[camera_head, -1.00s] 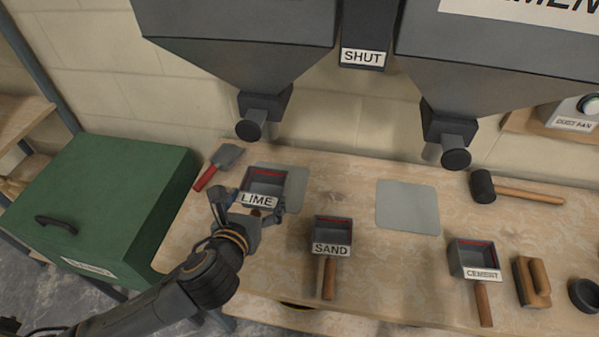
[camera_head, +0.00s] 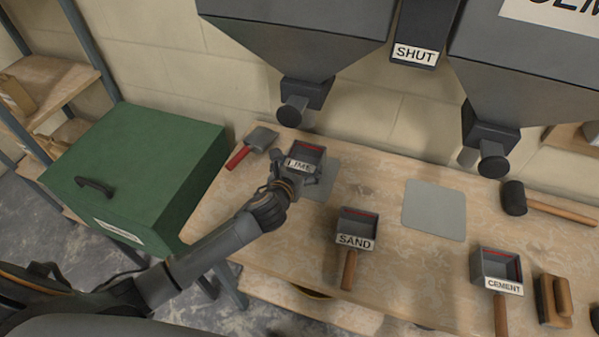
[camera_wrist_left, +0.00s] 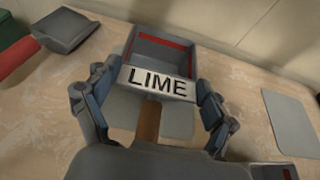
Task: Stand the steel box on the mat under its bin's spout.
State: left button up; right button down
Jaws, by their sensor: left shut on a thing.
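The steel box labelled LIME (camera_head: 309,153) is a small open scoop with a red line inside and a wooden handle. My left gripper (camera_head: 292,178) is shut around it from the near side. In the left wrist view the fingers flank the LIME label (camera_wrist_left: 158,83). The box is over the left grey mat (camera_head: 322,186), below the left bin's spout (camera_head: 294,112); I cannot tell whether it touches the mat. Part of that mat is hidden by box and gripper. My right gripper is not in view.
Scoops labelled SAND (camera_head: 356,228) and CEMENT (camera_head: 497,267) stand on the bench. A second grey mat (camera_head: 435,210) is bare. A red-handled trowel (camera_head: 253,146) lies left of the box. A green chest (camera_head: 140,170) stands at left. A mallet (camera_head: 514,198) lies at right.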

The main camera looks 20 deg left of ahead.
pick_arm(q)
notch_tip(320, 180, down, 2)
jog(key=shift+s+d+f, duration=0.1)
jog(key=shift+f, duration=0.25)
jog(key=o, duration=1.6)
jog(key=shift+f, duration=0.1)
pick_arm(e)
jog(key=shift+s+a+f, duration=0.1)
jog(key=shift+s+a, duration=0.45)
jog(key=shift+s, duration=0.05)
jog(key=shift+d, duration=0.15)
